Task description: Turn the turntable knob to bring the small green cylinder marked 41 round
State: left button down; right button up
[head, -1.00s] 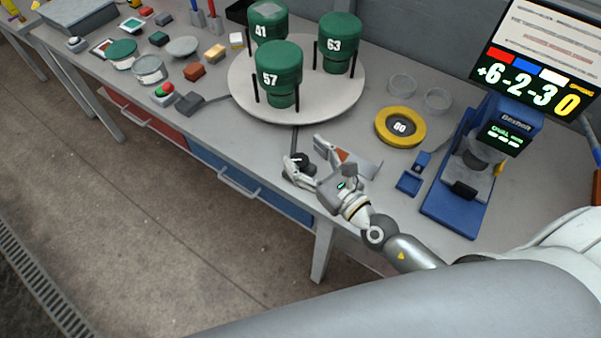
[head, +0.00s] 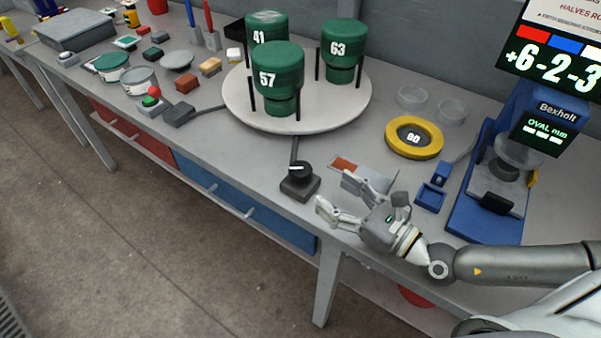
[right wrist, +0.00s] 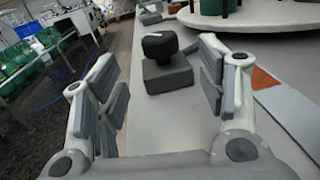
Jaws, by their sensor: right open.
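The round white turntable (head: 240,105) stands on the bench and carries three green cylinders. Cylinder 41 (head: 267,30) is at the back left, cylinder 63 (head: 342,50) at the right and cylinder 57 (head: 278,75) at the front. The black turntable knob (head: 299,171) sits on a small dark base in front of the turntable, joined to it by a cable. My right gripper (head: 349,199) is open and empty, to the right of the knob and apart from it. In the right wrist view the knob (right wrist: 160,46) is ahead, between the open fingers. My left gripper is not in view.
A yellow ring marked 60 or 80 (head: 414,138) and a blue measuring device (head: 490,200) stand on the right. A flat plate with an orange patch (head: 362,174) lies behind my right gripper. A red-green button box (head: 153,102) is on the left.

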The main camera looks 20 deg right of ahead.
aim_at(309, 175)
jog(key=p+x, duration=0.3)
jog(key=x, duration=0.5)
jog(key=shift+w+a+r, duration=0.15)
jog(key=shift+w+a, duration=0.05)
jog(key=shift+x, duration=0.85)
jog(key=c, duration=1)
jog(key=m+h+p, duration=0.1)
jog(key=p, duration=0.1)
jog(key=m+t+h+p, duration=0.1)
jog(key=h+p, duration=0.1)
jog(key=p, duration=0.1)
jog(key=shift+s+a+r+m+t, duration=0.1)
jog(key=shift+r+m+t, duration=0.05)
jog(key=shift+m+t, duration=0.15)
jog(key=m+h+p, duration=0.2)
jog(key=h, duration=0.2)
jog(key=shift+t, duration=0.4)
jog(key=shift+f+m+h+p, duration=0.25)
jog(key=shift+m+h+p, duration=0.15)
jog(key=shift+m+h, duration=1.1)
jog(key=shift+h, duration=0.6)
